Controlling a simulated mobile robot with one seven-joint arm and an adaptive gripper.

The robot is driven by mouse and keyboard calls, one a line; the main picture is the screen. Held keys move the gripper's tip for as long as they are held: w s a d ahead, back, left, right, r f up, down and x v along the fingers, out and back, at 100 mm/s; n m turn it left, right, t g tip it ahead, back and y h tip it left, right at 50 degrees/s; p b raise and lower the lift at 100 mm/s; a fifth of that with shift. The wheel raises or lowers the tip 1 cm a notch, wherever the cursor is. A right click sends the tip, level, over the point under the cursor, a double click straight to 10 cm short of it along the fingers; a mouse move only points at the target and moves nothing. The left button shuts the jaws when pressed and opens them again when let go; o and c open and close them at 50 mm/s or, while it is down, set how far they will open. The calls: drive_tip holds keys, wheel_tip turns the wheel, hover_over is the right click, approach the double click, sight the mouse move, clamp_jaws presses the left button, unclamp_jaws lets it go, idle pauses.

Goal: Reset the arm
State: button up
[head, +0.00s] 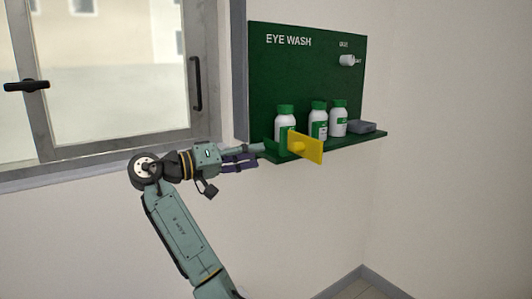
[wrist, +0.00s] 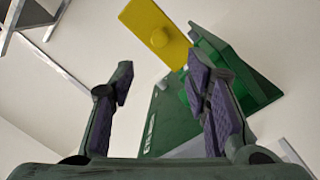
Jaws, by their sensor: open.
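My gripper (head: 258,155) is at the left end of the green eye wash shelf (head: 350,142), reaching in from the left on my raised arm. In the wrist view my gripper (wrist: 160,82) has its two purple-padded fingers spread wide, with nothing held between them. The yellow plate (head: 312,149) with a round knob stands at the shelf's front left, just beyond the fingertips. It also shows in the wrist view (wrist: 148,25), past the fingertips and apart from them.
White bottles with green caps stand on the shelf: a left one (head: 285,120), a middle one (head: 318,122) and a right one (head: 338,120). A grey box (head: 362,127) lies at the right end. A window (head: 120,80) is at left. Below the shelf is clear.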

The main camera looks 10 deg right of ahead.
drive_tip(key=shift+s+a, duration=0.15)
drive_tip(key=shift+a, duration=0.25)
